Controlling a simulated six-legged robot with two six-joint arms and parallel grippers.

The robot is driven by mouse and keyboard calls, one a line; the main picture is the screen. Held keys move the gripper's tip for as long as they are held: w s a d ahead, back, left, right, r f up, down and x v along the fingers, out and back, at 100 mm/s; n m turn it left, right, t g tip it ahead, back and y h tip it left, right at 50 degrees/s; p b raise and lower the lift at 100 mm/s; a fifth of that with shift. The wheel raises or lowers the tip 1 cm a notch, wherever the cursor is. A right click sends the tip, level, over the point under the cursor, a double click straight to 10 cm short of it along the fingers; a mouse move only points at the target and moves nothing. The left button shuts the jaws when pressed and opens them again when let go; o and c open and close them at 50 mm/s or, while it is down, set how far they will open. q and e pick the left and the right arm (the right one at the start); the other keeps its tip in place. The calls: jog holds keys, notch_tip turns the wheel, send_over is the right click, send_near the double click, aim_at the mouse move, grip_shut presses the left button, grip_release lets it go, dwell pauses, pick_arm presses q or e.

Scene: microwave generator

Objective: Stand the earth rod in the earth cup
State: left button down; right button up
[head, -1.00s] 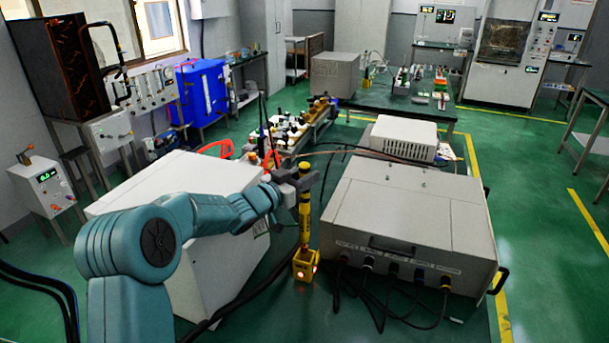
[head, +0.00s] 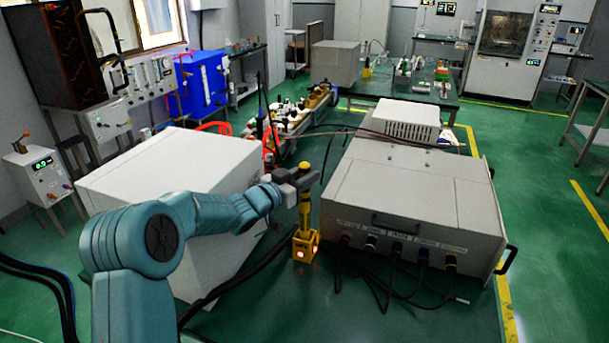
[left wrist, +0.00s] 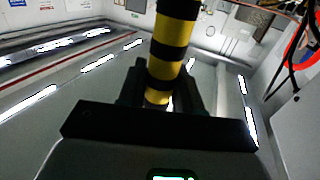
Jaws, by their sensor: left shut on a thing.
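The earth rod (head: 304,205), striped yellow and black, is upright in the head view. My left gripper (head: 300,183) is shut on it near its top, and a short yellow end shows above the jaws. The earth cup (head: 306,246) is a yellow box with glowing lights, on the green floor directly under the rod. The rod's lower end meets the cup's top opening in the picture; its tip is hidden, so I cannot tell how deep it sits. In the left wrist view the striped rod (left wrist: 172,50) is between the dark fingers (left wrist: 160,95). My right gripper is out of view.
A large white cabinet (head: 170,180) stands left of the cup. The grey generator box (head: 410,200) with cables at its front stands close on the right. Black cables (head: 240,290) lie on the floor nearby. A narrow gap separates the two boxes.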

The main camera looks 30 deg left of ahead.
pick_arm(q)
jog(key=shift+w, duration=0.1)
dwell(0.4)
jog(key=shift+f, duration=0.15)
jog(key=shift+f+b, duration=0.35)
jog(key=shift+b, duration=0.1)
jog(key=c, duration=0.7)
grip_release()
